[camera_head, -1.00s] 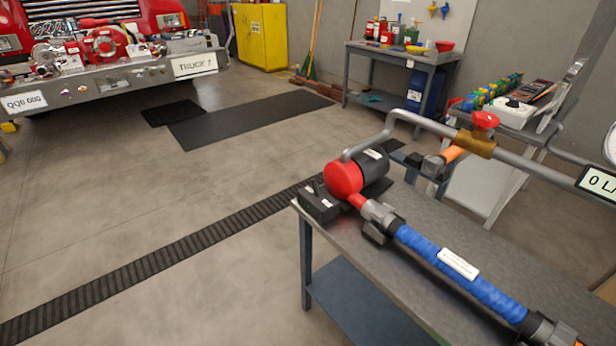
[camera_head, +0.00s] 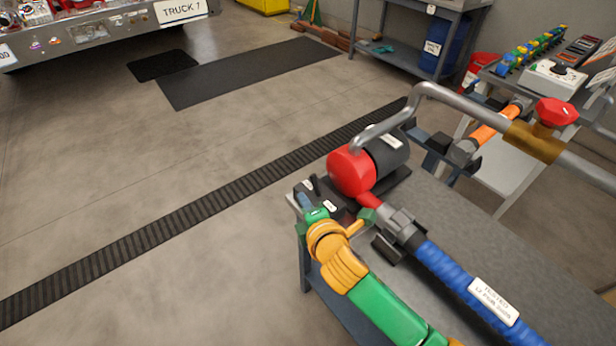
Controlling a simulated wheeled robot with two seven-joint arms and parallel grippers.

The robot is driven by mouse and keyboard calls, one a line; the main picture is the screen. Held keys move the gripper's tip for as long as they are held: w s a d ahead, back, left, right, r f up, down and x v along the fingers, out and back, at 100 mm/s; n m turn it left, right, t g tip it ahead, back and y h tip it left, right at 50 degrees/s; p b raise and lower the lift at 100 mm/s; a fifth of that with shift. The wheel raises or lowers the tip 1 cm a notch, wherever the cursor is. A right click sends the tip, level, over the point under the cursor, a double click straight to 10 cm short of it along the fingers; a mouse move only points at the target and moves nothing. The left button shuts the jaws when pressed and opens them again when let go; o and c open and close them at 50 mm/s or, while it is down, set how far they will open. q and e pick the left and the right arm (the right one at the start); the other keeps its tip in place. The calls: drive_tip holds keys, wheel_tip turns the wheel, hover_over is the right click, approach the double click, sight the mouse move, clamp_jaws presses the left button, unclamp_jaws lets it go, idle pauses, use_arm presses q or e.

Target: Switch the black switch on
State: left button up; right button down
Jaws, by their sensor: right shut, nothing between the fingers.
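The black switch box (camera_head: 338,211) sits on the near-left corner of the grey workbench, beside the red and black pump (camera_head: 352,172). A small black lever stands up from it, with small white labels close by. I cannot tell the lever's exact setting. My right gripper (camera_head: 306,203), on the green and orange arm, is shut and empty. Its tip is at the left side of the switch box, close to the lever, and partly covers the box's front. I cannot tell if it touches. My left gripper is not in view.
A bent grey pipe with a red valve knob (camera_head: 557,112) arches above the workbench (camera_head: 440,208). A blue hose (camera_head: 455,280) runs from the pump toward the lower right, close to my right arm. Open floor lies to the left, crossed by a dark grating (camera_head: 200,208).

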sight(316, 186)
drive_tip(key=b+x, duration=0.1)
drive_tip(key=x, duration=0.4)
drive_tip(key=b+x, duration=0.2)
drive_tip(key=x, duration=0.3)
drive_tip(key=shift+f, duration=0.25)
drive_tip(key=d+r+p, duration=0.1)
drive_tip(key=s+d+r+p, duration=0.1)
drive_tip(key=d, duration=0.1)
drive_tip(key=shift+p, duration=0.4)
drive_tip(key=shift+s+d, duration=0.15)
drive_tip(key=shift+d, duration=0.2)
drive_tip(key=shift+f, duration=0.1)
drive_tip(key=shift+a, duration=0.1)
drive_tip(key=shift+t+b, duration=0.3)
drive_tip(key=shift+b, duration=0.35)
drive_tip(key=shift+s+d, duration=0.1)
drive_tip(key=shift+d, duration=0.1)
